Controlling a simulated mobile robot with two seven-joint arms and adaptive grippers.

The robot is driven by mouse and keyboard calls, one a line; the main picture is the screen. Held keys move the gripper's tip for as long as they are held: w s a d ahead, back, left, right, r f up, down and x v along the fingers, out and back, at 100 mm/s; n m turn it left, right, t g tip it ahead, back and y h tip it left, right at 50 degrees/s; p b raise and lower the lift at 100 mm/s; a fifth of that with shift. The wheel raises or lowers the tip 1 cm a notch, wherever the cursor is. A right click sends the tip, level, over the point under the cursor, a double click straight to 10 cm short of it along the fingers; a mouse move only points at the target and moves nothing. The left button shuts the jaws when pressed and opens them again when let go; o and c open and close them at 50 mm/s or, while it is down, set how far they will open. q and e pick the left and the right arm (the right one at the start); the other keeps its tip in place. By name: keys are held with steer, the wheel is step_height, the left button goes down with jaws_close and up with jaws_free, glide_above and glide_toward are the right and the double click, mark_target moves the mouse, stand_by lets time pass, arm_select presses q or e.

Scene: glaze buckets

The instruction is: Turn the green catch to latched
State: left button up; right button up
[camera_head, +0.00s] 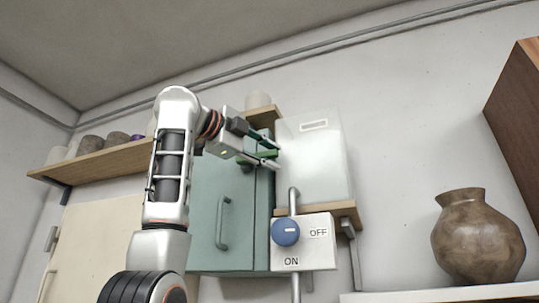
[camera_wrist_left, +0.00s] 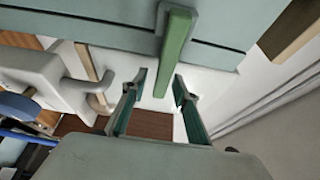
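The green catch (camera_head: 259,156) is on the upper part of the teal cabinet (camera_head: 208,210), partly hidden by my left gripper. In the left wrist view the catch (camera_wrist_left: 176,40) is a green bar across the teal cabinet (camera_wrist_left: 110,35), and one end lies between the fingertips in the picture. My left gripper (camera_head: 272,154) is at the catch; its two fingers are apart, one on each side of the bar in the wrist view (camera_wrist_left: 161,84). I cannot tell whether either finger touches it. No latched marking can be read. My right gripper is not in view.
A white box (camera_head: 306,255) with a blue knob (camera_head: 285,232) marked ON and OFF is right of the cabinet. Above it a pale translucent container (camera_head: 315,165) stands on a small shelf. A wooden shelf (camera_head: 100,164) with pots is left. A brown vase (camera_head: 477,240) stands far right.

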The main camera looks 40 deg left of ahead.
arm_select(q)
steer(key=s+a, duration=0.1)
steer(key=s, duration=1.1)
stand_by(0.5)
